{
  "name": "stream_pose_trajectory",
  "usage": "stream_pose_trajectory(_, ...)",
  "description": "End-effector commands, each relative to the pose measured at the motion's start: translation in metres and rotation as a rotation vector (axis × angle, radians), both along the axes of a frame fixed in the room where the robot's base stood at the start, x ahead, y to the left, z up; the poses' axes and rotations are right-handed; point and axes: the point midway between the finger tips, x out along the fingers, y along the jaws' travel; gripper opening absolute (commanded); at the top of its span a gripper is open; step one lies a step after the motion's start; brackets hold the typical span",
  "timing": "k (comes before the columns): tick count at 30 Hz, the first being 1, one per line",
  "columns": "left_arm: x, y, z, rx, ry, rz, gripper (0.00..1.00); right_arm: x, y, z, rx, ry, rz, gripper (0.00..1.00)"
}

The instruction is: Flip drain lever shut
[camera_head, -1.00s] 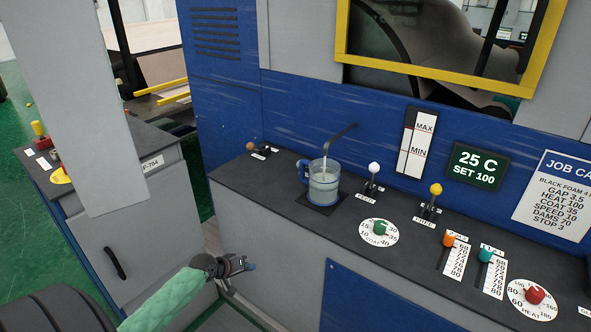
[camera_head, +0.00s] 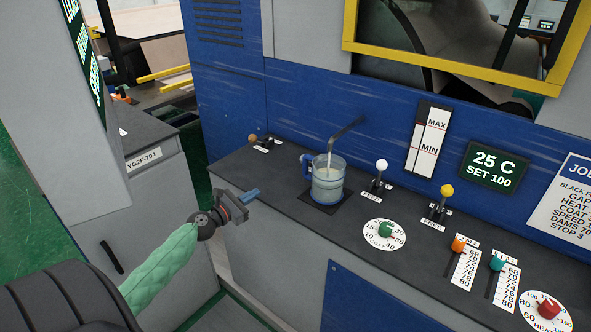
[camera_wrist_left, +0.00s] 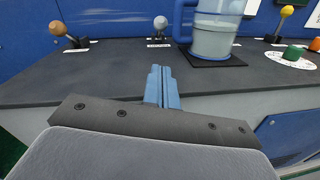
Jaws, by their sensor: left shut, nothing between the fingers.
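The lever with a brown ball knob (camera_head: 252,138) stands at the left end of the dark console top, beside a small label too small to read. In the left wrist view this brown-knobbed lever (camera_wrist_left: 58,28) leans left, at the upper left. I cannot tell for sure that it is the drain lever. My left gripper (camera_head: 253,193) is at the console's front edge, short of the levers and apart from them. Its blue fingers (camera_wrist_left: 162,88) are closed together with nothing between them. My right gripper is not in view.
A glass mug of liquid (camera_head: 328,180) stands under a spout, right of the brown knob. Levers with white (camera_head: 381,165) and yellow (camera_head: 447,190) knobs follow. Dials and sliders fill the console's right part. The console top (camera_head: 240,172) is clear between my gripper and the brown knob.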

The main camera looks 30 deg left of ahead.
Motion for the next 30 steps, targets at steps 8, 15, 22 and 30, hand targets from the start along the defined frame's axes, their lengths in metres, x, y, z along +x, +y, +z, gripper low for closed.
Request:
stream_pose_trajectory(8,0.0,0.001,0.0,-0.109,0.02,0.002,0.0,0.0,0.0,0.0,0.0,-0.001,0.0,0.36)
stream_pose_trajectory(15,0.0,0.001,0.0,-0.11,0.02,0.002,0.0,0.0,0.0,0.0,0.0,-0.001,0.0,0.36)
stream_pose_trajectory(22,0.007,-0.001,0.001,-0.11,0.02,0.001,0.0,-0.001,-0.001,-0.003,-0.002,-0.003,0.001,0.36)
stream_pose_trajectory(30,0.038,-0.006,0.004,-0.11,0.02,0.002,0.0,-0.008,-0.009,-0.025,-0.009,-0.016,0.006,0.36)
